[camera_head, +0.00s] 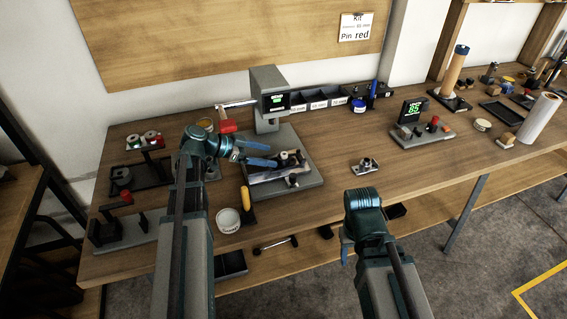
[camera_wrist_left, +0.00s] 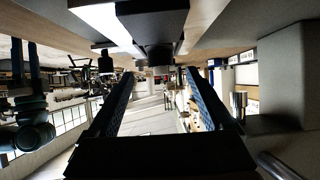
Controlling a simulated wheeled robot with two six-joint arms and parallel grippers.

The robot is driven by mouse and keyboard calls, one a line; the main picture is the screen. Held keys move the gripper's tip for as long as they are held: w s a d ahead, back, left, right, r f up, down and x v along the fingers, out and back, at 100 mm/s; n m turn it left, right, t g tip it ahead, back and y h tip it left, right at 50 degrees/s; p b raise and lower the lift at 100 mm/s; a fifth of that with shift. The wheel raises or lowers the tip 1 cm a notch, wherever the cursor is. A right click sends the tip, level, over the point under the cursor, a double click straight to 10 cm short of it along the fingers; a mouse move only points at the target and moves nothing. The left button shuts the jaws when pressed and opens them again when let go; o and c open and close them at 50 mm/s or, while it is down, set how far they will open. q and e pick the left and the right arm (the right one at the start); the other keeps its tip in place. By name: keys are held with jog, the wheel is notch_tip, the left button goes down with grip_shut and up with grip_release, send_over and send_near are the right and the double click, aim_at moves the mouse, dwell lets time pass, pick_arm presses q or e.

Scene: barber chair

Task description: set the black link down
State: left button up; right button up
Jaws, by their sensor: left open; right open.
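A dark link-like part (camera_head: 290,157) lies in the metal fixture (camera_head: 268,174) on the press's grey base plate; I cannot make out its outline well. My left gripper (camera_head: 270,155) is open, its two blue fingers pointing right toward that part. In the left wrist view the fingers (camera_wrist_left: 160,72) are spread, with a dark block (camera_wrist_left: 152,20) and a grey piece just beyond the tips. I cannot tell if they touch. My right gripper (camera_head: 346,252) is low in front of the table edge, its fingers mostly hidden, with nothing seen in it.
The press (camera_head: 268,95) with its red-ended lever (camera_head: 227,126) stands behind the fixture. A white round tub (camera_head: 229,220) and a yellow-handled tool (camera_head: 245,198) are in front. A small metal fixture (camera_head: 365,166) sits to the right, with clear wood around it.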

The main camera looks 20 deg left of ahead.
aim_at(281, 157)
pick_arm(q)
jog(key=b+x, duration=0.2)
jog(key=x, duration=0.3)
jog(key=shift+w+d, duration=0.1)
jog(key=shift+w, duration=0.05)
jog(key=shift+r, duration=0.1)
grip_shut()
